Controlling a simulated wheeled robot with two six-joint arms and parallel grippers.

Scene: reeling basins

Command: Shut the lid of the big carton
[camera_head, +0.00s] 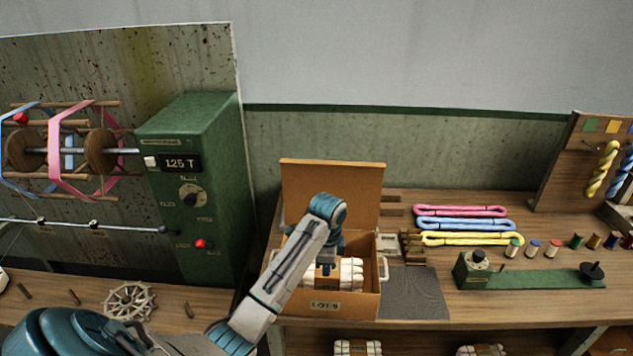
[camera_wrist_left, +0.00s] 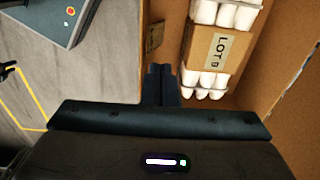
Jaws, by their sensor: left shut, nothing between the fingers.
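The big carton (camera_head: 360,306) stands on the bench with its lid (camera_head: 300,180) open, raised upright at the back. A label is on its front wall. Inside lie white bundles (camera_head: 352,272) with a brown band; in the left wrist view the band (camera_wrist_left: 205,50) reads LOT 9. My left arm reaches over the carton, in front of the lid, and hides part of the lid and the contents. My left gripper (camera_wrist_left: 162,70) is shut and empty, over the carton's side in the left wrist view. Whether it touches the carton I cannot tell. My right gripper is not in view.
A green machine cabinet (camera_head: 190,190) with a red button stands left of the carton. Pink, blue and yellow skeins (camera_head: 460,225), a grey mat (camera_head: 415,293), thread spools (camera_head: 532,248) and a green winder (camera_head: 530,278) lie to the right. More bundles (camera_head: 358,348) sit below the bench.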

